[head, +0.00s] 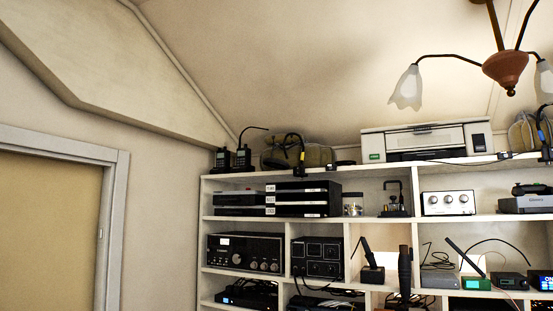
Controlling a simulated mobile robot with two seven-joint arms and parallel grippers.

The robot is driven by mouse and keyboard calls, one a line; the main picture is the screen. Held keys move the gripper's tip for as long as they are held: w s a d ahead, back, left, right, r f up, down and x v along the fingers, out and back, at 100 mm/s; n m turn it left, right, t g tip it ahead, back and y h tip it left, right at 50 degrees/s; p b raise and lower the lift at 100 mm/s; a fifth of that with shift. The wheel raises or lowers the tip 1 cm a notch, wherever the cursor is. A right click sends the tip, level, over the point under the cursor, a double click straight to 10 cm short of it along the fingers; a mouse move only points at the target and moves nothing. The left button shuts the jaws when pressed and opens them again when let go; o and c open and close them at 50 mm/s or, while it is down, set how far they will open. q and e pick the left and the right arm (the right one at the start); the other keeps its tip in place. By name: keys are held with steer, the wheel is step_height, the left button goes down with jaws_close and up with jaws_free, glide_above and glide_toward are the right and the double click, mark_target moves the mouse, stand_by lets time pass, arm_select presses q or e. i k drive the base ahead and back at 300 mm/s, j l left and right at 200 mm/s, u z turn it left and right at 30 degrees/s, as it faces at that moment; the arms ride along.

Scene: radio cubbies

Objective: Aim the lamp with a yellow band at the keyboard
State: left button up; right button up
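A second black lamp (544,130) stands on the same top edge at the far right, also with a blue patch. I cannot make out a keyboard in this view. Neither of my grippers is in view.
The white shelf unit (409,218) fills the lower right, its cubbies holding radios and other gear. A printer (426,137) and two handheld radios (243,158) stand on top. A chandelier (505,67) hangs at upper right. A door (50,235) is at left.

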mark_target(278, 164)
steer(key=i+j, duration=0.5)
steer(key=j, duration=0.15)
steer(key=i+j+u, duration=0.15)
steer(key=i+j, duration=0.4)
steer(key=j, duration=0.1)
